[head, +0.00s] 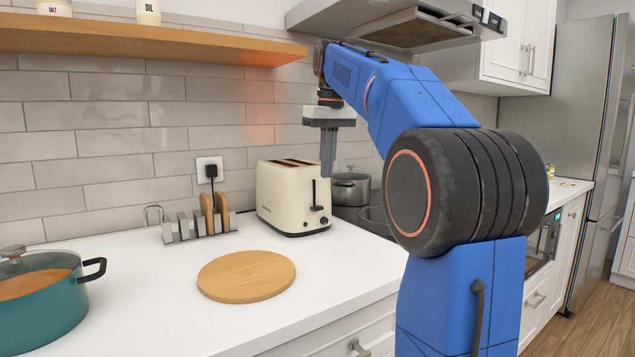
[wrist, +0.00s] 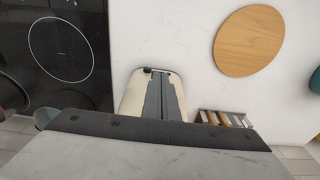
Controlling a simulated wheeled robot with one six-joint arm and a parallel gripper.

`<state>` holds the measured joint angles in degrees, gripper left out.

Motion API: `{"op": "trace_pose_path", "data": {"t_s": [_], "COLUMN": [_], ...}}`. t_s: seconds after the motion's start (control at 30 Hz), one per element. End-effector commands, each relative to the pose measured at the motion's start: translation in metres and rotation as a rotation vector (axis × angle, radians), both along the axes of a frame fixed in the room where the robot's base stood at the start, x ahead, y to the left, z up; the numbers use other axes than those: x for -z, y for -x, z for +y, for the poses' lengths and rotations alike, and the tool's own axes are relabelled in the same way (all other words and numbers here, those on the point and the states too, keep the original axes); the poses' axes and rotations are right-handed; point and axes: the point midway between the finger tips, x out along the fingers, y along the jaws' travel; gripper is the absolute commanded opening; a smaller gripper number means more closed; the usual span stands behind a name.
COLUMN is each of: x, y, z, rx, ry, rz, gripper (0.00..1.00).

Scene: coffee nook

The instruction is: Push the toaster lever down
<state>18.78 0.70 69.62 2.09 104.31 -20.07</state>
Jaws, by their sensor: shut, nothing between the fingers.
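The cream toaster (head: 285,200) stands on the white counter near the wall, with two slots on top. Its dark lever (head: 315,193) is on the narrow front face, above a small round knob (head: 323,221); I cannot tell exactly how high the lever sits. My gripper (head: 327,174) is shut and empty, pointing down near the toaster's front end, with its tips around the height of the toaster's top. In the wrist view, my shut fingers (wrist: 160,82) cover much of the toaster (wrist: 131,95). A small dark part shows at its front edge, beside the fingertips.
A round wooden board (head: 246,276) lies in front, and a teal pot (head: 45,310) stands at far left. The hob (wrist: 60,50) and a grey pot (head: 351,188) are to the right. A shelf (head: 150,40) and hood overhang.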

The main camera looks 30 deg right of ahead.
Motion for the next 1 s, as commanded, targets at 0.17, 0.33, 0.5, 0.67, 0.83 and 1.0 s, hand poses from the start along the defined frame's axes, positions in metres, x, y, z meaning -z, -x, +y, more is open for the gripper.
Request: {"op": "trace_pose_path", "data": {"t_s": [0.17, 0.33, 0.5, 0.67, 0.83, 1.0], "x": [-0.031, -0.048, -0.055, -0.055, -0.055, -0.055], "y": [0.002, 0.004, 0.005, 0.006, 0.006, 0.006], "z": [-0.001, 0.000, 0.000, 0.000, 0.000, 0.000], "rx": [0.000, 0.000, 0.000, 0.000, 0.000, 0.000], "ry": [0.000, 0.000, -0.001, -0.001, 0.000, 0.000], "rz": [-0.001, 0.000, 0.001, 0.001, 0.001, 0.001], "gripper": [0.00, 0.00, 0.00, 0.00, 0.00, 0.00]}}
